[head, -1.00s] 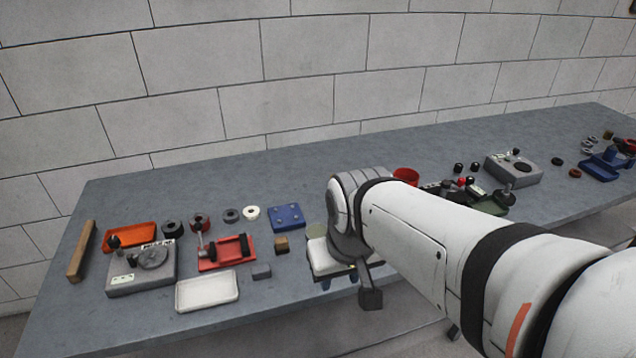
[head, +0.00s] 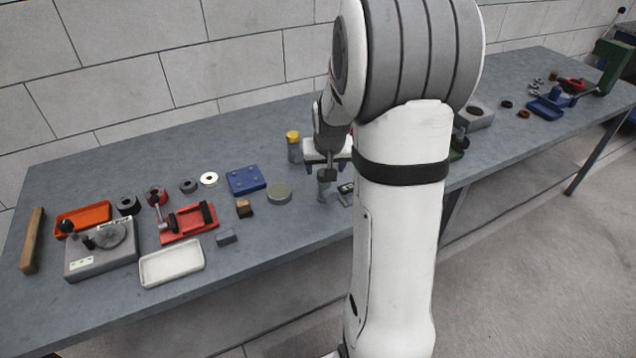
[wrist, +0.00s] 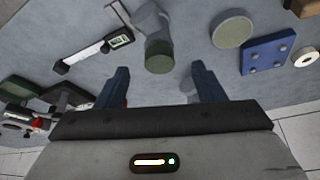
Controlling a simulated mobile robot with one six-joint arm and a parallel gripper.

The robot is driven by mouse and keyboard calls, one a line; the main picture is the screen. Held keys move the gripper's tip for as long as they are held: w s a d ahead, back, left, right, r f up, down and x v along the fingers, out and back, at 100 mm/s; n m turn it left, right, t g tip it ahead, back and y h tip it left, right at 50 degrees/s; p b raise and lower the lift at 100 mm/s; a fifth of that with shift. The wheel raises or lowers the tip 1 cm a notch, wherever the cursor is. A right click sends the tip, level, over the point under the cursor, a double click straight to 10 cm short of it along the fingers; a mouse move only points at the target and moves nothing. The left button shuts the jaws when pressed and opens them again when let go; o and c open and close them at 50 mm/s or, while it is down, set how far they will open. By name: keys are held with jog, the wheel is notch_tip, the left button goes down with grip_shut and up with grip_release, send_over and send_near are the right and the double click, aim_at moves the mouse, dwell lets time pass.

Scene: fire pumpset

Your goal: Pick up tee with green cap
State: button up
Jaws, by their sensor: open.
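The tee with green cap (wrist: 157,57) shows in the wrist view, its dull green cap toward me and its grey body (wrist: 148,18) beyond. In the head view the tee (head: 324,187) stands on the bench just below my gripper (head: 328,170), partly covered by it. In the wrist view my gripper (wrist: 160,70) is open and empty, its two blue-grey fingers apart. The cap lies in line with the gap between the fingertips. I cannot tell how far the tips are above it.
A black-and-white tool (wrist: 92,51) lies left of the tee in the wrist view. A round grey-green disc (wrist: 232,29) and a blue plate (wrist: 267,52) lie to its right. A yellow-capped part (head: 293,146) stands behind my gripper in the head view.

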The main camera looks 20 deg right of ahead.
aim_at(326, 189)
jog(key=shift+p+x, duration=0.4)
jog(key=shift+x, duration=3.5)
jog(key=shift+d, duration=0.1)
jog(key=shift+c, duration=0.3)
jog(key=shift+w, duration=0.1)
jog(key=c, duration=1.3)
jog(key=shift+o, duration=0.2)
jog(key=shift+r, duration=0.1)
